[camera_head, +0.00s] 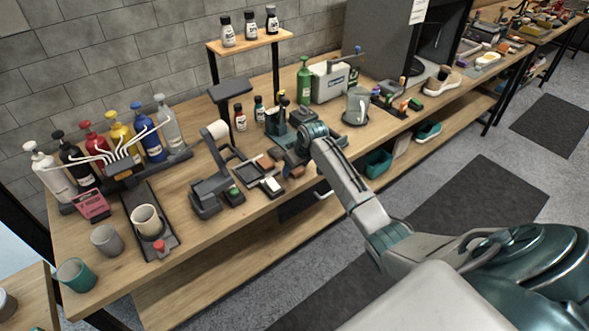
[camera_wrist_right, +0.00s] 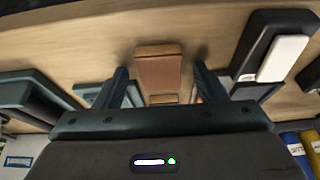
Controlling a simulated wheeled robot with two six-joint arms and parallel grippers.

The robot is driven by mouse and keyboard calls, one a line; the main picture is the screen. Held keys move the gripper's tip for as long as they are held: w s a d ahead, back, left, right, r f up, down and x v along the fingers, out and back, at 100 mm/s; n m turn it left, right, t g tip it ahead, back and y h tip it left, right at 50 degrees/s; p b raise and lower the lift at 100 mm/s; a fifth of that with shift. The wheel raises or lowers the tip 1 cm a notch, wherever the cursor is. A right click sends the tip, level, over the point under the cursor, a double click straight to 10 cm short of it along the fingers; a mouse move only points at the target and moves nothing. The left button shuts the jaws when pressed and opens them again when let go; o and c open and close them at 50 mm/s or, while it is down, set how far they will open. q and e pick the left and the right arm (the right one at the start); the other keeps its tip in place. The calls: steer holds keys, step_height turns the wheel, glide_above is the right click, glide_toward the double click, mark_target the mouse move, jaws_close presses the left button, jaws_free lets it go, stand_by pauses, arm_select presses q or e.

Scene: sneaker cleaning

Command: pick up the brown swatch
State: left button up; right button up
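In the right wrist view a brown swatch (camera_wrist_right: 158,70) lies on the wooden table, between and just past the two fingers of my right gripper (camera_wrist_right: 161,80). The fingers are spread, with a gap on each side of the swatch. In the head view my right gripper (camera_head: 292,158) is low over the bench, beside small brown pieces (camera_head: 265,162). I cannot tell there which piece is the one between the fingers, as the gripper partly hides the spot. My left gripper is not in view.
A black block with a white piece (camera_head: 272,185) lies close by and shows in the wrist view (camera_wrist_right: 282,57). A dark stand with a white roll (camera_head: 217,130) is to the left. A grey pitcher (camera_head: 357,104) stands to the right. Bare wood lies toward the front edge.

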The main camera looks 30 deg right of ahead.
steer(key=c, duration=0.9)
steer(key=shift+r, duration=0.15)
steer(key=shift+r, duration=0.25)
step_height(320, 180, up, 2)
steer(key=shift+r+b, duration=0.15)
steer(key=shift+b, duration=0.8)
steer(key=s+a+r+b, duration=0.1)
steer(key=s+a, duration=0.1)
steer(key=s, duration=0.5)
steer(key=s+a+r+b, duration=0.1)
steer(key=s+a+b, duration=0.1)
steer(key=s, duration=0.6)
steer(key=shift+s+a, duration=0.2)
steer(key=shift+a, duration=0.1)
stand_by(1.1)
